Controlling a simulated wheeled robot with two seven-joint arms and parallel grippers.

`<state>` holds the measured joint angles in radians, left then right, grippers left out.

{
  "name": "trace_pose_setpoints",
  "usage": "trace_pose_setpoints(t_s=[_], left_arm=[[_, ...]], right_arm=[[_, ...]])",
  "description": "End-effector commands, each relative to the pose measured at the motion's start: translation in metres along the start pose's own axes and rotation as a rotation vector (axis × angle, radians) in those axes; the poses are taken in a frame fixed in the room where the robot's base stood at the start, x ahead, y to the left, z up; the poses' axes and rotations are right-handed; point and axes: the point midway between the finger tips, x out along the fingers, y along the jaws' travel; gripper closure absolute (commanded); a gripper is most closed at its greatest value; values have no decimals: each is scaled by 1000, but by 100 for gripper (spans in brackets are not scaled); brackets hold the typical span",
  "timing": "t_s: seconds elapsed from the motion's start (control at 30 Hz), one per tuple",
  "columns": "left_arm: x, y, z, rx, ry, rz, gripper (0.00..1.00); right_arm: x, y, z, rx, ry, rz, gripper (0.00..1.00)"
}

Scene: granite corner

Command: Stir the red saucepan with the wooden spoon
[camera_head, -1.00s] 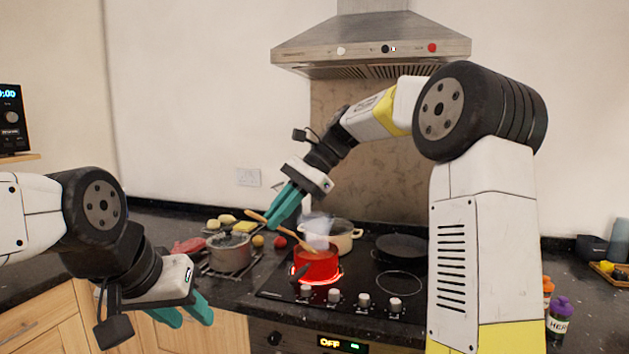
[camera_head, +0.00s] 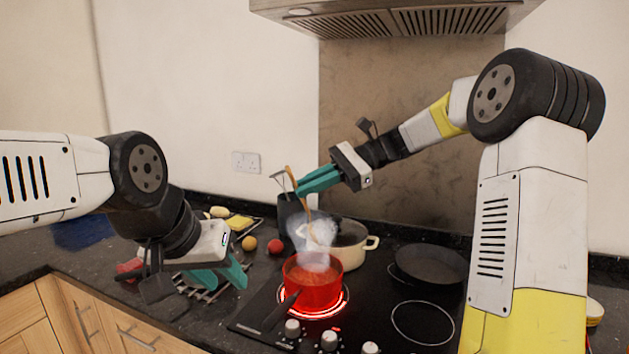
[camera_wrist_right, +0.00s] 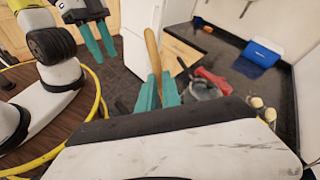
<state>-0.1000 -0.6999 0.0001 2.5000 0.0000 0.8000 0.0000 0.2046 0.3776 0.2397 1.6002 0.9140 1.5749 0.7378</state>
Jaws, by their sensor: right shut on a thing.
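The red saucepan (camera_head: 318,290) stands on a glowing hob ring in the head view, holding reddish contents under steam. Its dark handle points toward the front left. My right gripper (camera_head: 302,187) is shut on the wooden spoon (camera_head: 308,212), up and slightly left of the saucepan. The spoon hangs steeply downward toward the saucepan; its lower end is lost in the steam. The spoon's handle also shows in the right wrist view (camera_wrist_right: 152,48). My left gripper (camera_head: 222,276) is open and empty, left of the saucepan over the counter; its fingers also show in the right wrist view (camera_wrist_right: 98,42).
A cream pot (camera_head: 352,252) stands behind the saucepan. A black frying pan (camera_head: 432,264) sits on the hob's right. A dark utensil holder (camera_head: 287,212) stands behind. A red tomato (camera_head: 275,246) and other food lie at the back left. The front right ring is bare.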

Motion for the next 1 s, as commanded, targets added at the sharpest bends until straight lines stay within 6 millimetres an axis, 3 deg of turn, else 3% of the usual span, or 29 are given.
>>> trace_pose_setpoints(t_s=[0.77, 1.0], left_arm=[[0, 0, 0, 0, 0, 0, 64], [0, 0, 0, 0, 0, 0, 64]], right_arm=[[47, 51, -13, 2, 0, 1, 100], [46, 50, -38, 2, 0, -1, 100]])
